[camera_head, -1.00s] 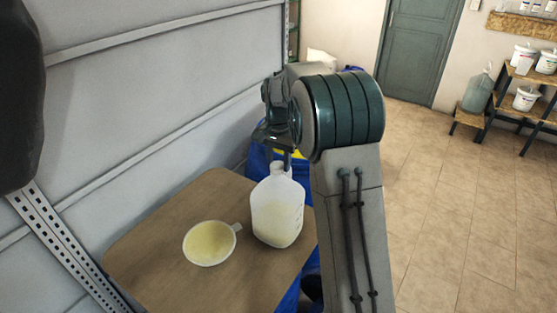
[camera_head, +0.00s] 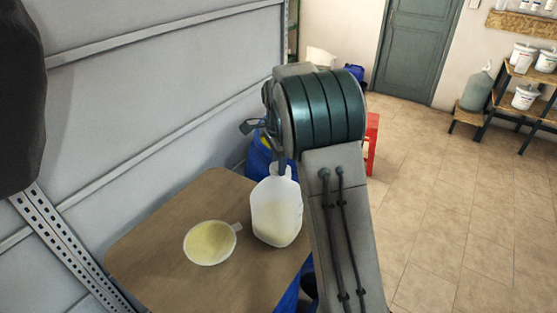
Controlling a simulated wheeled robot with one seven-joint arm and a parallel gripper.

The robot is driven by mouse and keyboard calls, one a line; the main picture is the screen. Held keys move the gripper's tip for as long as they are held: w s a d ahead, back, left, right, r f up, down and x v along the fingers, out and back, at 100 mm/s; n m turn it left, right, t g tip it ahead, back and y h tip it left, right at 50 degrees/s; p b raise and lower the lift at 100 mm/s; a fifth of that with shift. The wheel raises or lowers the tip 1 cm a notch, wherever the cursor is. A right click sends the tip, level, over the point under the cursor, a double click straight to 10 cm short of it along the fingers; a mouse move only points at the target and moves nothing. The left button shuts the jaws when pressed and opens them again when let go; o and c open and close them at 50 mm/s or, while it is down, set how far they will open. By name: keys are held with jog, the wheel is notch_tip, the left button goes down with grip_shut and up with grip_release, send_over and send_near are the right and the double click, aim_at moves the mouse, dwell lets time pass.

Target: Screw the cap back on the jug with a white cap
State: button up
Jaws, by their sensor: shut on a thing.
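The white translucent jug (camera_head: 277,215) stands upright on the wooden table top, with pale liquid inside. My gripper (camera_head: 280,167) is right at the jug's mouth, mostly hidden behind my arm's large dark joint. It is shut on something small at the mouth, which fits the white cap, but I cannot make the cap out. I cannot tell whether the cap sits squarely on the neck or is threaded.
A white bowl with a handle (camera_head: 211,242), holding yellowish liquid, stands left of the jug on the wooden table (camera_head: 160,225). A grey panelled wall (camera_head: 150,90) runs behind. A blue drum (camera_head: 258,150) is behind the jug. Open tiled floor (camera_head: 450,200) lies to the right.

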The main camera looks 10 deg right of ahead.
jog(key=m, duration=0.3)
jog(key=shift+s+f, duration=0.15)
jog(key=shift+f, duration=0.05)
jog(key=o, duration=0.8)
jog(key=shift+o, duration=0.2)
jog(key=shift+r+p, duration=0.25)
jog(key=shift+p, duration=0.15)
jog(key=n, duration=0.3)
jog(key=shift+n, duration=0.3)
jog(key=shift+w+n, duration=0.2)
jog(key=shift+n, duration=0.9)
